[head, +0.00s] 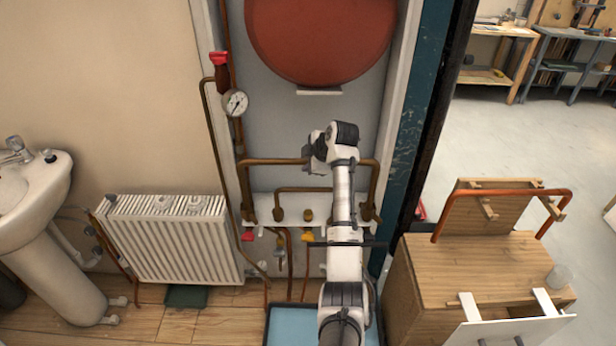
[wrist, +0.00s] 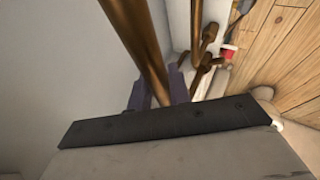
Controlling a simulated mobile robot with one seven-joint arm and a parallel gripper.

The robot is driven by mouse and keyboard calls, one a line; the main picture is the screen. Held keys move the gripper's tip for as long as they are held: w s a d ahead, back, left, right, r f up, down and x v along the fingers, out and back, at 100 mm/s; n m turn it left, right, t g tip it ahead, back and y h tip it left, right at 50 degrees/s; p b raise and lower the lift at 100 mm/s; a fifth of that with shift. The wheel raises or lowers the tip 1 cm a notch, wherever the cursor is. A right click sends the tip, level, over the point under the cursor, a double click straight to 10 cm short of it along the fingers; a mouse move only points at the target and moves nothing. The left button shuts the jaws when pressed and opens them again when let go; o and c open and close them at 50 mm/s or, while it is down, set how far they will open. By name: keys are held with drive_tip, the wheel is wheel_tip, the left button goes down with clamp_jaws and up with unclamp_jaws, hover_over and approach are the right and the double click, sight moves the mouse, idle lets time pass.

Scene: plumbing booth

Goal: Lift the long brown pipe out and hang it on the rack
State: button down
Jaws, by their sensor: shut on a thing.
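The long brown pipe (head: 270,161) is a wide U with its bar on top and its two legs pointing down to a white manifold (head: 296,206) in the wall recess. I cannot tell whether the leg ends are still in their fittings. My gripper (head: 312,160) is shut on the bar near its middle, and the pipe runs between its jaws in the wrist view (wrist: 138,40). My forearm hides part of the bar's right half. The rack (head: 473,222) is a wooden board with pegs at the right, with an orange pipe (head: 503,192) across it.
A shorter brown pipe (head: 292,189) sits below the long one. A red tank (head: 320,35) is above, and a gauge (head: 236,103) and riser stand at the left. A dark teal post (head: 412,130) lies between the recess and rack. A wooden cabinet (head: 470,262) holds a glass (head: 558,277).

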drive_tip(key=shift+r, duration=0.15)
wheel_tip(320, 180, up, 10)
drive_tip(key=shift+f+b, duration=0.1)
drive_tip(key=shift+b, duration=1.1)
